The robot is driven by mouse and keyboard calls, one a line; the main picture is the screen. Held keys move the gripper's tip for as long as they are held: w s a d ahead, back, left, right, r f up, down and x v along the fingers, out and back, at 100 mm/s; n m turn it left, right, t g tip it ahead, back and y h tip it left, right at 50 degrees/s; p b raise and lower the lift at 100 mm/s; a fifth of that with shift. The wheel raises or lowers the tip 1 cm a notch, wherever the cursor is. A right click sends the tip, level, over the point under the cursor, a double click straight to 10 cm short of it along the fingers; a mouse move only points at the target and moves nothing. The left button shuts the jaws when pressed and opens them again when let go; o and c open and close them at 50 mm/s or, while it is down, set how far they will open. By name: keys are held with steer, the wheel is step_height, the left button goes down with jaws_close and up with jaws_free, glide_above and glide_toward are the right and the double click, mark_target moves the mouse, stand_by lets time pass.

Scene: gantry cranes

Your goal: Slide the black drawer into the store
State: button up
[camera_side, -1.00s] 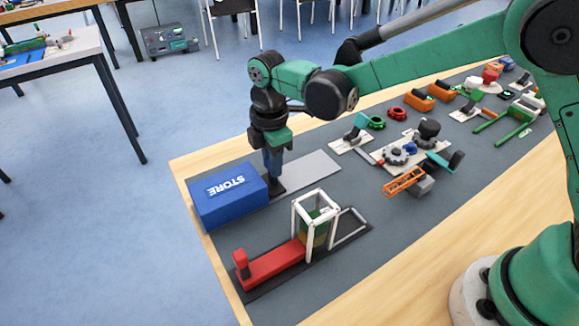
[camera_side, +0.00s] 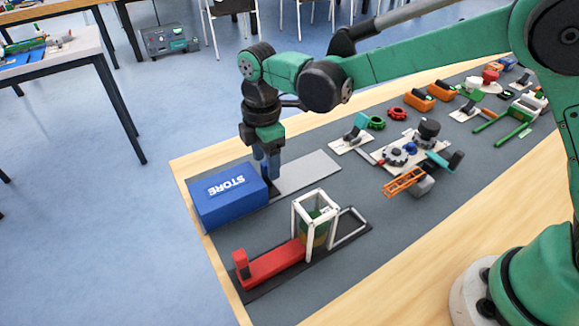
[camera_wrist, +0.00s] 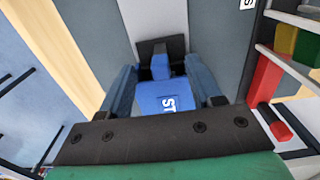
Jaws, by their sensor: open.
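The blue store (camera_side: 228,196), a box lettered STORE, stands at the left end of the dark mat. The black drawer (camera_wrist: 177,44) shows as a short dark piece at the store's right-hand end, with a blue upright part on it in the wrist view. Most of it is hidden by the store and my gripper. My gripper (camera_side: 266,170) is open, fingers down, just above and beside that end of the store. In the wrist view its two blue fingers (camera_wrist: 160,78) lie either side of the blue part and the store's top. I cannot tell whether they touch anything.
A light grey strip (camera_side: 309,172) runs right from the store's end. A red slider with a white frame (camera_side: 316,222) stands on a black base in front. Gear and crane models (camera_side: 400,152) lie further right. The wooden table edge is close at left.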

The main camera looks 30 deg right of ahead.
steer(key=shift+r, duration=2.9)
steer(key=shift+d+r, duration=0.1)
steer(key=s+d+r+m+t, duration=0.2)
steer(key=s+d+m+t, duration=0.5)
steer(key=s+d+m, duration=0.5)
steer(key=shift+d+r+m, duration=0.35)
steer(key=shift+d+m, duration=1.3)
steer(key=shift+m, duration=1.35)
